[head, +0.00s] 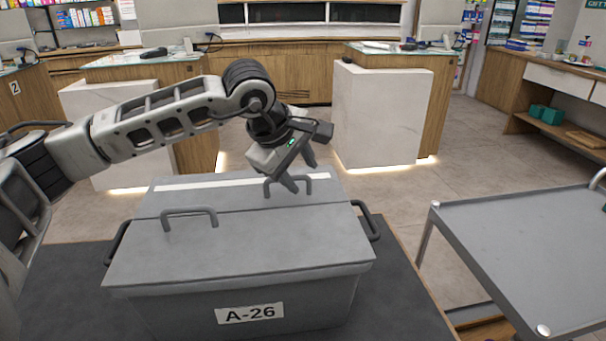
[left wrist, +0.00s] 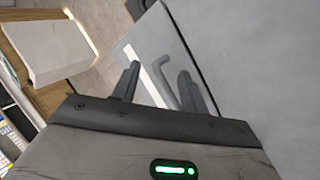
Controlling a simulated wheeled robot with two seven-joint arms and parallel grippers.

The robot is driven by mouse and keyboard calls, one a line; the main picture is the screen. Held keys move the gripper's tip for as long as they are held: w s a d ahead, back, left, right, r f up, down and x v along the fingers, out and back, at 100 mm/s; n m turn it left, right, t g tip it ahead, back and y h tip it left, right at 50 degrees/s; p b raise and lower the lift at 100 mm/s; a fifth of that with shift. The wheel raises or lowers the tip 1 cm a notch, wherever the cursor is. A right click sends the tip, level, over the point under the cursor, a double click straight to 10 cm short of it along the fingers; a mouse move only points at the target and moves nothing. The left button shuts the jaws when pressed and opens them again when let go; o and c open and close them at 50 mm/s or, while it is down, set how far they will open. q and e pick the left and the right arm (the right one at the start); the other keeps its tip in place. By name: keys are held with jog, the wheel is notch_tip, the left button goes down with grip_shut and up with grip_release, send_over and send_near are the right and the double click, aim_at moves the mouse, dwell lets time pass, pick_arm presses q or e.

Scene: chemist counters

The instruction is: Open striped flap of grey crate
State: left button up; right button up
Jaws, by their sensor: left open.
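The grey crate (head: 185,310), labelled A-26, stands on a dark table top. Its far striped flap (head: 225,196) lies shut and bears a white stripe and a bar handle (head: 327,182). The near plain flap (head: 240,245) is also shut, with its own handle. My left gripper (head: 301,176) is open, pointing down at the striped flap's handle and partly covering it. In the left wrist view, the handle (left wrist: 166,82) shows between the two fingers (left wrist: 157,85), beside the white stripe (left wrist: 148,84). I cannot tell whether the fingers touch it. My right gripper is not in view.
A grey metal cart (head: 530,250) stands at the right, apart from the table (head: 405,305). White and wooden counters (head: 385,115) stand beyond the crate, with open floor between. Dark side handles (head: 366,220) stick out from the crate's ends.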

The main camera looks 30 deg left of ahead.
pick_arm(q)
jog(key=shift+x, duration=1.05)
grip_shut()
jog(key=shift+w+a+r+p, duration=0.1)
jog(key=shift+w+r+p, duration=0.1)
jog(key=shift+r, duration=0.2)
jog(key=shift+w+a+r+p, duration=0.1)
jog(key=shift+w+r+p, duration=0.1)
jog(key=shift+r, duration=0.3)
jog(key=shift+w+a+r+p, duration=0.2)
jog(key=shift+r+p, duration=0.1)
jog(key=shift+r, duration=0.1)
jog(key=shift+w+a+r+p, duration=0.2)
jog(key=shift+r+p, duration=0.1)
jog(key=shift+r, duration=0.1)
jog(key=shift+w+r, duration=0.1)
jog(key=shift+r, duration=0.05)
